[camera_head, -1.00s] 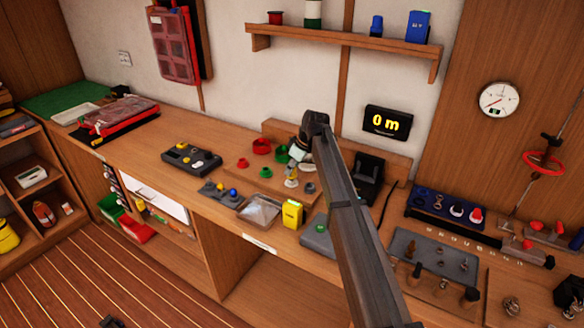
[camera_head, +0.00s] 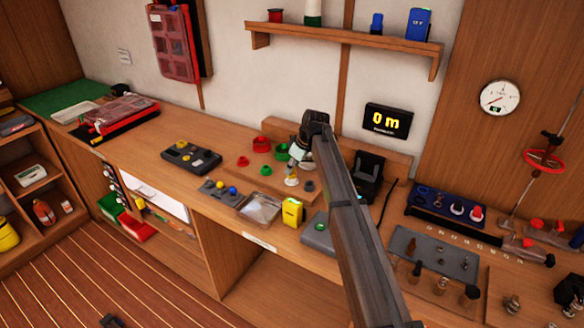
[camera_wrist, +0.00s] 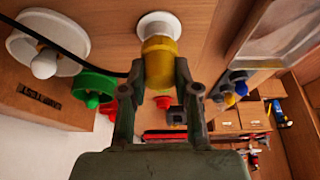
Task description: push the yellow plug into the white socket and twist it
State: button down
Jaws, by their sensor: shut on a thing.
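The yellow plug (camera_wrist: 160,62) is between the two fingers of my gripper (camera_wrist: 160,75) in the wrist view, and my gripper is shut on it. The plug's far end meets the white socket (camera_wrist: 158,22); how deep it sits cannot be told. The white socket is mostly hidden there. A black cable (camera_wrist: 95,62) runs from the left towards the plug.
A green socket with its plug (camera_wrist: 93,88) and a large white ring with a white plug (camera_wrist: 44,62) lie left of my gripper in the wrist view. A clear-lidded tray (camera_head: 260,208) and a yellow box (camera_head: 292,213) stand at the bench's front edge.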

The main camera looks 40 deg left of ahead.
jog(key=shift+f, duration=0.25)
jog(key=shift+s+m+t, duration=0.1)
jog(key=shift+m+t, duration=0.3)
jog(key=shift+m, duration=0.7)
jog(key=shift+m+t, duration=0.3)
jog(key=shift+m, duration=0.2)
jog(key=m+t, duration=0.1)
jog(key=m, duration=0.2)
jog(key=c, duration=0.8)
grip_release()
jog(key=shift+o, duration=0.2)
jog(key=shift+r, duration=0.1)
